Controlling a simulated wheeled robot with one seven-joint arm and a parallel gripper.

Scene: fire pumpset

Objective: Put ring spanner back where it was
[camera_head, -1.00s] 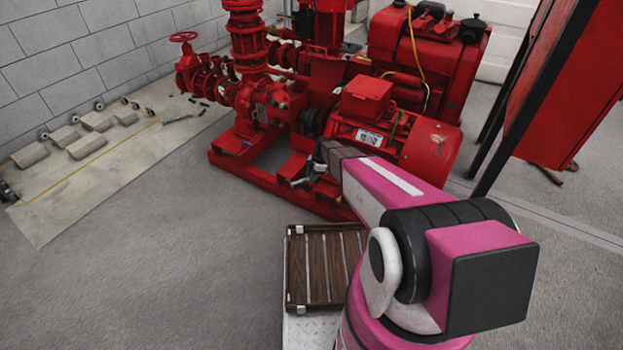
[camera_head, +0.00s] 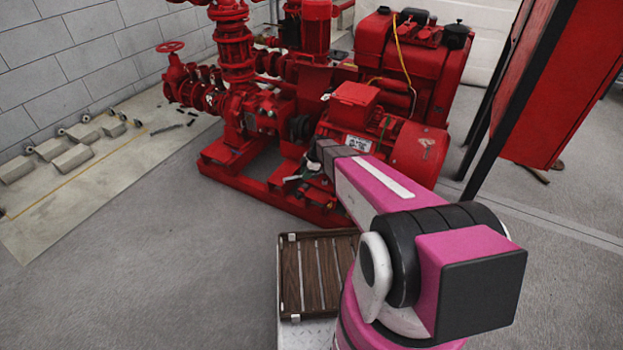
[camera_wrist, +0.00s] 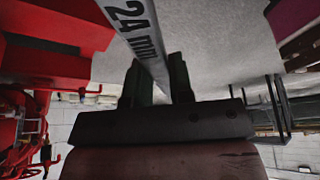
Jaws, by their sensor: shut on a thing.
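My gripper (camera_wrist: 158,82) is shut on the ring spanner (camera_wrist: 138,30), a flat grey metal bar marked "24 mm", in the wrist view. The spanner runs up and left from between the dark fingers, and its upper end is cut off by the frame. In the head view my gripper (camera_head: 306,184) is beside the front of the red pumpset (camera_head: 270,190), above the floor. The spanner is too small there to make out its ends.
A pale mat (camera_head: 62,215) lies on the floor at left by the block wall, with several grey blocks (camera_head: 72,158) and small dark pieces on it. A slatted wooden tray (camera_head: 318,275) is below my arm. A red cabinet (camera_head: 570,85) stands at right. Grey floor between mat and tray is clear.

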